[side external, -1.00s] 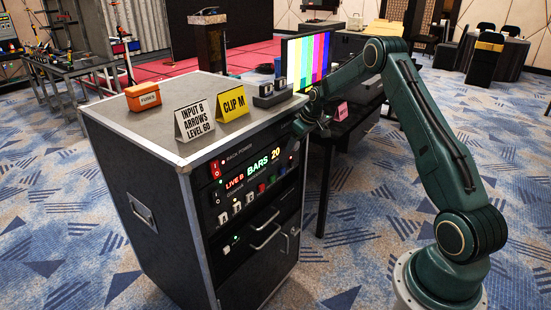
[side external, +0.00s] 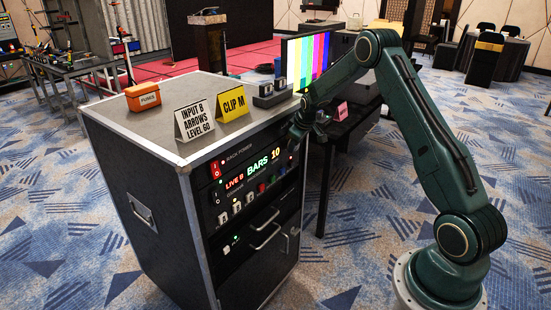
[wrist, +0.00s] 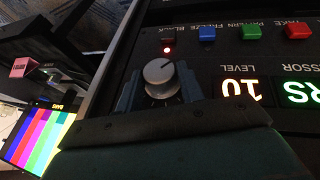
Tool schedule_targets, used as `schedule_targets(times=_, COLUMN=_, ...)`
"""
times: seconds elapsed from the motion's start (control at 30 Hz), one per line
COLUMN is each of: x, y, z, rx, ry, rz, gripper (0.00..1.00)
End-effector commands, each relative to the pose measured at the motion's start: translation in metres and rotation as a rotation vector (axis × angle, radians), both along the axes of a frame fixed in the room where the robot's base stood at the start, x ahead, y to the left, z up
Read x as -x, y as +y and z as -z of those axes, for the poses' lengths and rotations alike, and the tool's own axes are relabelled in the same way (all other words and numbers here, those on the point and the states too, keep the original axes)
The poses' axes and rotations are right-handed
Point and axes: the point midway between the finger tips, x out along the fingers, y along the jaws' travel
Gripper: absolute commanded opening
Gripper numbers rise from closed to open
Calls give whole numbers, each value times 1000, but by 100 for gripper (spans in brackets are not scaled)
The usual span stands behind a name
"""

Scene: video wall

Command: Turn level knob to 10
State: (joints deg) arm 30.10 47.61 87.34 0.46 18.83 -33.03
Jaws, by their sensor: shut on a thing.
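The level knob (wrist: 159,72) is a round silver-grey dial with a dark pointer line, in the wrist view. My gripper (wrist: 160,92) is shut on it, with one finger on each side. The level display (wrist: 241,89) beside it reads 10, upside down in the wrist view. In the side view the display (side external: 276,151) also reads 10 in orange, right of the green word BARS. My gripper (side external: 296,132) is at the upper right of the rack's front there, and the knob is hidden behind it.
Cards (side external: 194,122) and an orange fuse box (side external: 143,96) stand on the rack top. A monitor (side external: 307,60) with colour bars stands behind my wrist.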

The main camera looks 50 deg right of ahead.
Motion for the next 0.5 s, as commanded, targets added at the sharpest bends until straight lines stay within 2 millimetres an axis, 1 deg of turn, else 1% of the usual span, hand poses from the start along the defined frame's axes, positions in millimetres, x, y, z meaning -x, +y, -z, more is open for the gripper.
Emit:
schedule_targets(times=0.03, x=-5, y=3, z=-2, rx=23, ry=-11, rz=-10, gripper=15)
schedule_targets(times=0.2, x=-5, y=3, z=-3, rx=59, ry=-13, rz=-10, gripper=15)
schedule_targets(times=0.47, x=-6, y=3, z=-4, rx=60, ry=-16, rz=-11, gripper=15)
schedule_targets(times=0.5, x=-6, y=3, z=-4, rx=60, ry=-16, rz=-11, gripper=46)
